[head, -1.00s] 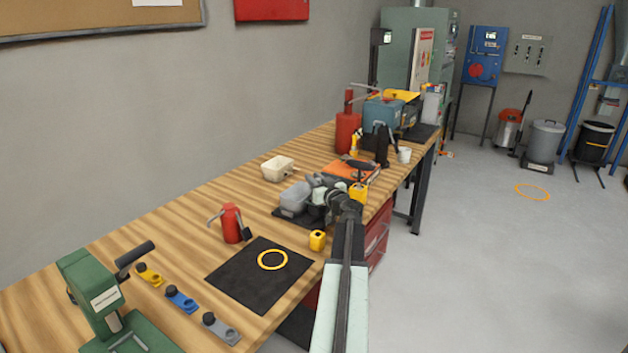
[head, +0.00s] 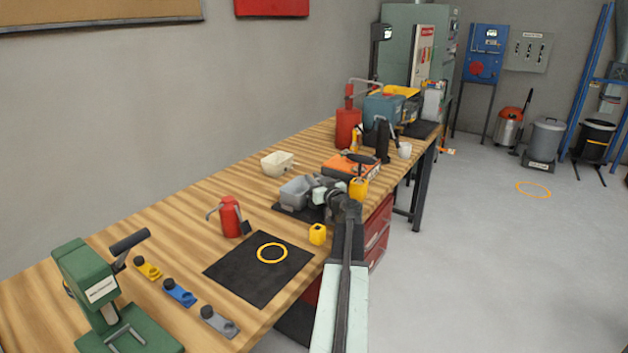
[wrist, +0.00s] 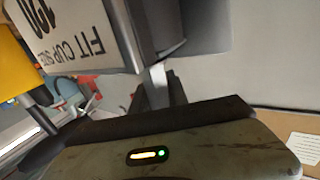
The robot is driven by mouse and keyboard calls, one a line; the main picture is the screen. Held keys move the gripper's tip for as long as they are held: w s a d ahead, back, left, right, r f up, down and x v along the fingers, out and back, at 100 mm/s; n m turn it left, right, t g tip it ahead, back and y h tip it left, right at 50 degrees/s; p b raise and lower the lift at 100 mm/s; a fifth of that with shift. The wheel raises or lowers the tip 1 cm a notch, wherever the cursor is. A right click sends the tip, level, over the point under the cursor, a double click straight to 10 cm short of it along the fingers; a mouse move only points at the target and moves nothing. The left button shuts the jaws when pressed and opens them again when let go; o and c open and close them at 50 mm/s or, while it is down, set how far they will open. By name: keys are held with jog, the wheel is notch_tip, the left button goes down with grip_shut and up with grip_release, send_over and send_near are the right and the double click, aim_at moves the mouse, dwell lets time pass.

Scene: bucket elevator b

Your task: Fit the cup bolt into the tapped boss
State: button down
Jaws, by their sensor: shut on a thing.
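In the wrist view a grey block (wrist: 150,25) with a white label reading "FIT CUP-SIZE 120" (wrist: 75,30) stands close in front of the jaws, upside down in the picture. I cannot tell whether it touches them. I cannot pick out the cup bolt or the tapped boss in either view.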

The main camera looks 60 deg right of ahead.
jog(key=shift+f+b, duration=0.4)
jog(key=shift+f, duration=0.1)
jog(key=c, duration=1.2)
grip_release()
jog(key=v, duration=0.8)
jog(key=shift+w, duration=0.1)
